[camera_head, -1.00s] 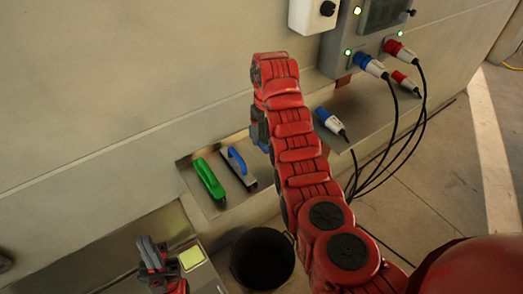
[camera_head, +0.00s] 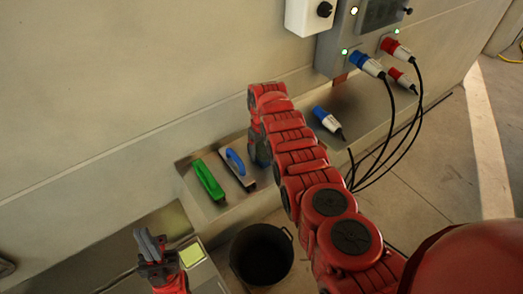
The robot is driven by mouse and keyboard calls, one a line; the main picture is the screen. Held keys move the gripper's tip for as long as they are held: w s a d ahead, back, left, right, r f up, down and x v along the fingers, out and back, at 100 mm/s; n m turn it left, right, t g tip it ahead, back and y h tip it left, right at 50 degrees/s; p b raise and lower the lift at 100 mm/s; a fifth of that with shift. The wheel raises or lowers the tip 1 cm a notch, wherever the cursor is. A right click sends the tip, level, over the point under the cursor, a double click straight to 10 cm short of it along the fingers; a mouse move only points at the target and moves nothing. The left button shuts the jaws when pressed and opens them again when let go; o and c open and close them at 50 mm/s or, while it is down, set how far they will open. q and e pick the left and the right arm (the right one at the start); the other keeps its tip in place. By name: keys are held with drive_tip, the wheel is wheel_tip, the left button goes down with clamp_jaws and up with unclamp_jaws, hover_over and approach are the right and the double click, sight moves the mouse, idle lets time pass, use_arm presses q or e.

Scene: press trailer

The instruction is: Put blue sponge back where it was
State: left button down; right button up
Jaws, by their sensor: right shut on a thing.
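My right arm reaches over the ledge, and my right gripper (camera_head: 259,150) hangs at its far end, mostly hidden behind the arm links. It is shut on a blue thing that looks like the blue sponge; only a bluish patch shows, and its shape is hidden. A blue-handled tool (camera_head: 235,161) lies on the ledge just left of this gripper, and a green-handled tool (camera_head: 208,180) lies left of that. My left gripper (camera_head: 150,246) is at the lower left, fingers up and empty; its opening is unclear.
The metal ledge (camera_head: 222,203) runs along the wall. A blue-and-white plug (camera_head: 328,123) lies on it to the right. Several plugs with black cables hang from a grey panel (camera_head: 345,40). A black bucket (camera_head: 262,256) stands below. A yellow pad (camera_head: 192,256) is near my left gripper.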

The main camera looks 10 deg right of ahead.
sight(261, 149)
drive_tip(key=o, duration=1.1)
drive_tip(key=shift+w+r, duration=0.1)
drive_tip(key=shift+r, duration=0.65)
wheel_tip(261, 149, up, 9)
drive_tip(key=shift+r+b, duration=0.15)
drive_tip(key=shift+b, duration=0.7)
drive_tip(key=shift+r, duration=0.55)
drive_tip(key=shift+r, duration=0.1)
